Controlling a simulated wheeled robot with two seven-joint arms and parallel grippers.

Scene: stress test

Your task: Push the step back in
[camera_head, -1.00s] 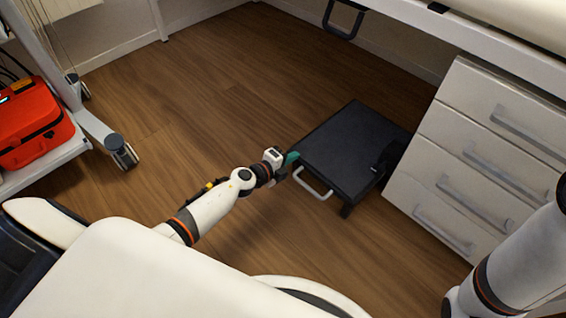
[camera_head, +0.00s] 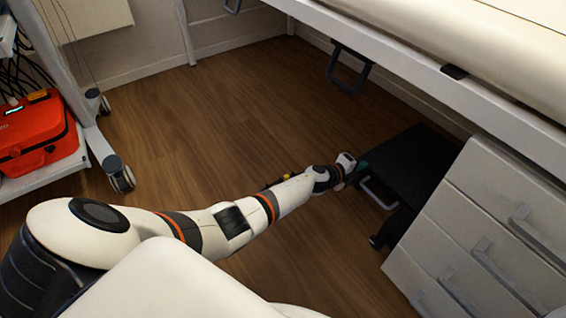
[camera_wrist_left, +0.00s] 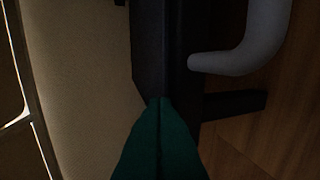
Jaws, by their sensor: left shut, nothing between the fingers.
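The step (camera_head: 415,165) is a low, flat black platform on the floor, lying in shadow partly under the bed's edge. A light grey handle (camera_head: 378,196) sits on its near side. My left gripper (camera_head: 360,168) is at the step's near left edge, beside the handle. In the left wrist view its green fingers (camera_wrist_left: 160,125) are shut with nothing between them, tips against or very close to the step's dark edge (camera_wrist_left: 164,50). The grey handle (camera_wrist_left: 255,45) curves just right of the fingers there, apart from them. My right gripper is out of view.
A white drawer cabinet (camera_head: 485,225) stands close on the right of the step. The bed's white frame (camera_head: 400,62) crosses above, with a black loop (camera_head: 347,70) hanging from it. A wheeled cart with a red case (camera_head: 38,135) is at left. The wooden floor between is clear.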

